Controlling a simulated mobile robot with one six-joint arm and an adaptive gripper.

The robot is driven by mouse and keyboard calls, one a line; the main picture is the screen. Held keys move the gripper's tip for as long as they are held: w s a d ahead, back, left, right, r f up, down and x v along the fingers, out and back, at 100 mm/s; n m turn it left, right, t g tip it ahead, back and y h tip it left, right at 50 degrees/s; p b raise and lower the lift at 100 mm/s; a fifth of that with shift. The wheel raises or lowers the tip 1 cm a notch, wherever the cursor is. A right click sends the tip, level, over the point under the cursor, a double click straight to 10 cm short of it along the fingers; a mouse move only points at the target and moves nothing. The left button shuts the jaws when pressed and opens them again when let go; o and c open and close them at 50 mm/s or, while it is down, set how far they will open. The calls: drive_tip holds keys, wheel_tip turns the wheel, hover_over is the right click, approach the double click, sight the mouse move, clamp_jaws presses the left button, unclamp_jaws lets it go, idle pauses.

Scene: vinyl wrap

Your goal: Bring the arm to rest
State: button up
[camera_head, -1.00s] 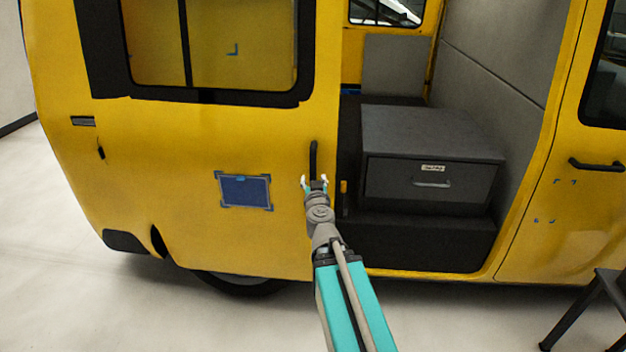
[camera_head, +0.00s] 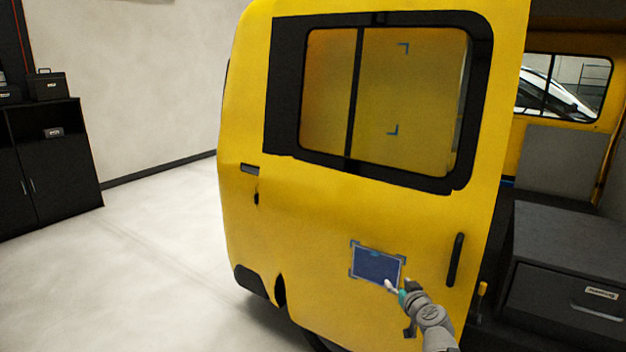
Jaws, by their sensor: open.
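My gripper (camera_head: 398,288) is open, at the lower right of the head view. It appears in front of the yellow van's side panel, by the lower right corner of a blue rectangular patch (camera_head: 375,266). Nothing shows between its fingers. I cannot tell whether it touches the panel. My arm reaches up from the bottom edge, and most of it is out of the frame.
The yellow van (camera_head: 330,215) fills the middle, with a black door handle (camera_head: 455,260) right of the gripper. Its open doorway shows a grey drawer unit (camera_head: 565,290). A black cabinet (camera_head: 50,165) stands far left. The floor between is clear.

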drive_tip(key=s+a+f+n+g+y, duration=0.2)
drive_tip(key=s+a+f+g, duration=0.1)
drive_tip(key=a+f+g, duration=0.3)
drive_tip(key=s+f+m+g+h, duration=0.2)
drive_tip(key=s+f+g, duration=0.25)
drive_tip(key=s, duration=0.25)
drive_tip(key=s+f+m+g+h, duration=0.25)
drive_tip(key=s+f+g, duration=0.2)
drive_tip(key=s, duration=0.35)
wheel_tip(320, 180, up, 15)
drive_tip(key=p, duration=1.5)
drive_tip(key=shift+w+n+g, duration=0.3)
drive_tip(key=shift+n, duration=0.15)
drive_tip(key=shift+a+r, duration=0.1)
drive_tip(key=shift+c, duration=0.6)
